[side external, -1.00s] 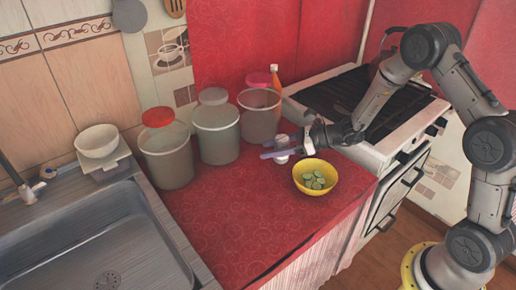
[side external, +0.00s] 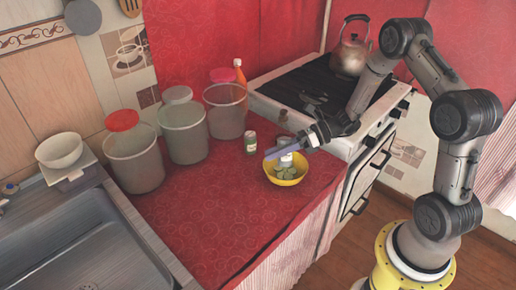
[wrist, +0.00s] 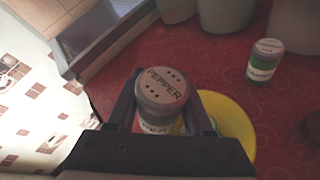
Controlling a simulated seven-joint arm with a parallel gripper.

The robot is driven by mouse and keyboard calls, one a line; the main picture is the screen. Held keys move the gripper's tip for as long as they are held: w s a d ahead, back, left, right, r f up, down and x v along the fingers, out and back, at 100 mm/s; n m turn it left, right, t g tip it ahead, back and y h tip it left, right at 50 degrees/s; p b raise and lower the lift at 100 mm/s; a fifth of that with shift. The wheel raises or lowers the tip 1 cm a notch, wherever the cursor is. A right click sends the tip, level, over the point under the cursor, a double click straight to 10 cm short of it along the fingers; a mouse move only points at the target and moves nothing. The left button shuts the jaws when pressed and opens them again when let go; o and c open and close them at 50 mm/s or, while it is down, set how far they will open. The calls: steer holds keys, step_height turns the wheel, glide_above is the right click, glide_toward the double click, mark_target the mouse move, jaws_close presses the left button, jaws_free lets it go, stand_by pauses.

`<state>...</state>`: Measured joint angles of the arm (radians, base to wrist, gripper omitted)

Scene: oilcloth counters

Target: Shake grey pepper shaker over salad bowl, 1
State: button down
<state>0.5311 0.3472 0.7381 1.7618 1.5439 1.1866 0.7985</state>
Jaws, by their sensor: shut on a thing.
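The pepper shaker (side external: 286,160) is held between the fingers of my gripper (side external: 284,152), over the yellow salad bowl (side external: 271,179). In the wrist view, its grey lid marked PEPPER (wrist: 162,88) faces the camera, and the fingers of my gripper (wrist: 165,110) close on both sides of its body. In the side view the shaker looks roughly upright. The bowl holds green slices. In the wrist view the bowl (wrist: 236,128) lies below and right of the shaker, partly hidden by my gripper.
A second shaker with a green label (side external: 250,144) stands on the red counter (side external: 215,215), behind and left of the bowl; it also shows in the wrist view (wrist: 265,62). Several large canisters line the wall. The stove (side external: 300,90) with a kettle (side external: 350,52) is behind. The counter's front is clear.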

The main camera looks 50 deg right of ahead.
steer(key=shift+d+f+m, duration=0.15)
steer(key=shift+d+m, duration=0.25)
steer(key=shift+d, duration=0.15)
steer(key=shift+s+f, duration=0.1)
steer(key=shift+f, duration=0.1)
steer(key=f+m, duration=0.1)
steer(key=f+m+y, duration=0.1)
steer(key=f, duration=0.1)
steer(key=s+a+f+m+g+y, duration=0.1)
steer(key=f+m, duration=0.1)
steer(key=shift+f+m+y, duration=0.15)
steer(key=shift+m+y, duration=0.25)
steer(key=shift+m, duration=0.1)
steer(key=m, duration=0.1)
steer(key=r+m+y, duration=0.1)
steer(key=m+y, duration=0.1)
steer(key=m, duration=0.1)
steer(key=shift+s+a+r+g, duration=0.2)
steer(key=shift+s+a+g, duration=0.15)
steer(key=shift+g, duration=0.05)
steer(key=shift+w+d+r+m+y, duration=0.1)
steer(key=shift+r+m+y, duration=0.4)
steer(key=shift+m, duration=0.6)
steer(key=shift+r, duration=0.2)
